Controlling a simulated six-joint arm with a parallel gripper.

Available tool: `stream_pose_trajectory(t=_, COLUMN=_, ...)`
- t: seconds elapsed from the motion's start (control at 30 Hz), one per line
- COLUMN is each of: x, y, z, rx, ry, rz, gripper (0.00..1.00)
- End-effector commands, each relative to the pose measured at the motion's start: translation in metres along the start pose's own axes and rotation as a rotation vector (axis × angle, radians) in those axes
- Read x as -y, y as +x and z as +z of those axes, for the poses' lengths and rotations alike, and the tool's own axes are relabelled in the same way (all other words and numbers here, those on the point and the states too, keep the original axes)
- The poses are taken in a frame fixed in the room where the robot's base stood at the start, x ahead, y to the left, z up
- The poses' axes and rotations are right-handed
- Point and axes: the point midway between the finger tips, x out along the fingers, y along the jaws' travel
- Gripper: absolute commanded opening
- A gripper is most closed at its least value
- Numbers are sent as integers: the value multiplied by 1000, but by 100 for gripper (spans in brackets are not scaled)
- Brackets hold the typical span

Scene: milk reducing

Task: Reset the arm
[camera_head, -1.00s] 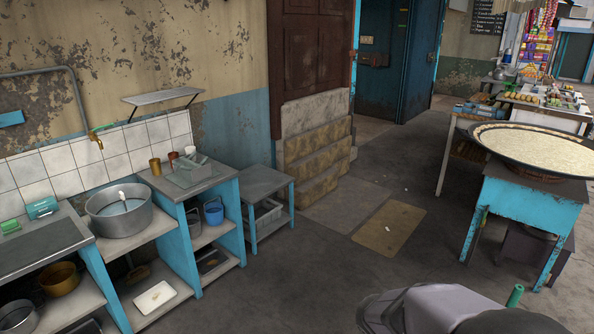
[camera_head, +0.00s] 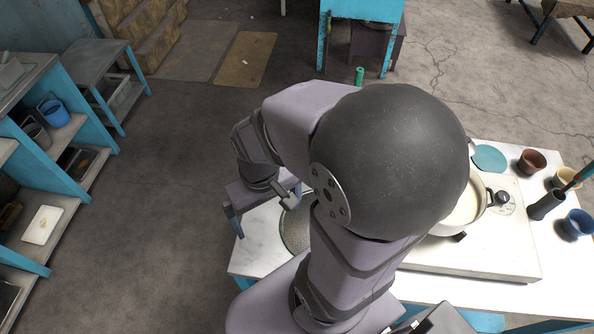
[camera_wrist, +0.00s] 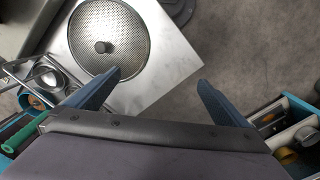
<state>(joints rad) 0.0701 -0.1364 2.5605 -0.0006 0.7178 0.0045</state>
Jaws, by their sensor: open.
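My gripper (camera_wrist: 160,85) is open in the wrist view, with its two blue-grey fingers spread and nothing between them. Beneath it in that view are the metal tabletop corner and the floor. In the head view my gripper (camera_head: 237,215) shows at the left end of my folded arm, by the left edge of the white-topped table (camera_head: 258,262). A round perforated metal lid (camera_wrist: 108,40) with a dark knob lies on the tabletop, just beyond the left finger. My arm hides part of it (camera_head: 293,232) in the head view.
A pot of milk (camera_head: 465,208) stands on a white stove (camera_head: 485,250), partly behind my arm. A brown cup (camera_head: 532,162), a blue cup (camera_head: 577,224) and a dark holder (camera_head: 546,205) stand at right. Blue shelves (camera_head: 75,125) line the left. The floor between is clear.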

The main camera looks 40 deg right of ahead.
Motion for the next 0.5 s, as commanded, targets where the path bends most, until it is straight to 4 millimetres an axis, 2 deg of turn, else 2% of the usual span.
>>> stream_pose_trajectory(t=0.03, x=-10, y=-15, z=0, rx=1, ry=44, rz=0, gripper=100)
stream_pose_trajectory(t=0.2, x=-51, y=-51, z=5, rx=5, ry=231, rz=0, gripper=100)
stream_pose_trajectory(t=0.5, x=-115, y=-103, z=14, rx=-17, ry=504, rz=5, gripper=100)
